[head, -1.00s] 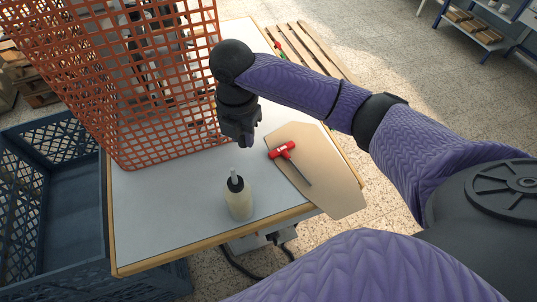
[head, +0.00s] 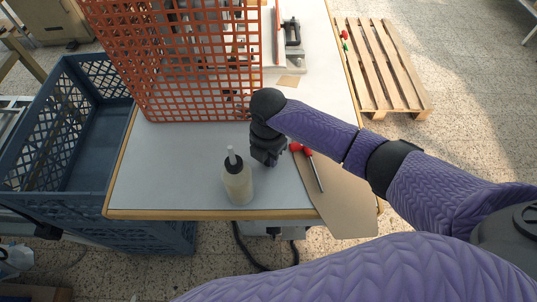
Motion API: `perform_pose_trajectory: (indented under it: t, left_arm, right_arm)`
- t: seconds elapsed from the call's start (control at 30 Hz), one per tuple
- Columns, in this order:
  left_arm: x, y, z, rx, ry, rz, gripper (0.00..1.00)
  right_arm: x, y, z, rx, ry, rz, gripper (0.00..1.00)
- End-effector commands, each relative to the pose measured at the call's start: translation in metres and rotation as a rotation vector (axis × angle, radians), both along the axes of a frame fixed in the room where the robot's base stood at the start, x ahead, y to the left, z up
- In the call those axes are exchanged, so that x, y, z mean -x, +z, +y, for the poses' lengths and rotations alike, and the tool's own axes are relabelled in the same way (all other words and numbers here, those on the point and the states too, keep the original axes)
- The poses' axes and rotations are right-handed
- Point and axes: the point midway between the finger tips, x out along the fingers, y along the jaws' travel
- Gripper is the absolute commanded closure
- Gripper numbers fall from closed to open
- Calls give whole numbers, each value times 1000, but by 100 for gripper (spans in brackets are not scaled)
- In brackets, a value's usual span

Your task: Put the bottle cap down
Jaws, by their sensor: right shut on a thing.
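My right gripper (head: 269,162) points down low over the worktable (head: 165,170), just right of the bottle. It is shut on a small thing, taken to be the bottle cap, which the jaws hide. The cream bottle (head: 238,186) with a black collar and a pale nozzle stands upright near the front edge. The gripper looks apart from the bottle. I cannot tell whether the held cap touches the table. My left gripper is not in view.
A red-handled tool (head: 316,170) lies on a tan board (head: 345,203) right of my gripper. An orange mesh guard (head: 190,104) stands behind. A blue crate (head: 95,125) is at left. The table left of the bottle is clear.

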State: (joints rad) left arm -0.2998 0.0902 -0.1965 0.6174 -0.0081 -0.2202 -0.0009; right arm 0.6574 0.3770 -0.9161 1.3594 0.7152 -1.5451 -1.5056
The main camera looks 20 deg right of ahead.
Motion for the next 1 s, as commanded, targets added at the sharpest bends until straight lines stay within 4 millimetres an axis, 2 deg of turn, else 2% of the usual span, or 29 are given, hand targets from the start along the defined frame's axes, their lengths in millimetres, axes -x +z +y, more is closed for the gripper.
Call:
perform_pose_trajectory:
  t: [0.17,0.2,0.33,0.37,0.67,0.77,1.0]
  left_arm:
    - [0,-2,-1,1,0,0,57]
    - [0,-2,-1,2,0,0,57]
    - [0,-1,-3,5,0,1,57]
    - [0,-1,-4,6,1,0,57]
    - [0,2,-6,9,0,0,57]
    - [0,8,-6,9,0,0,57]
    - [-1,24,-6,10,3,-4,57]
  right_arm:
    - [0,-3,0,0,0,0,100]
    - [0,-3,0,0,0,0,67]
    - [0,-2,0,0,0,0,40]
    - [0,-2,0,0,0,0,36]
    - [0,3,0,-1,0,-1,36]
    - [-1,22,0,-2,2,-4,36]
    - [-1,91,0,-2,2,-5,36]
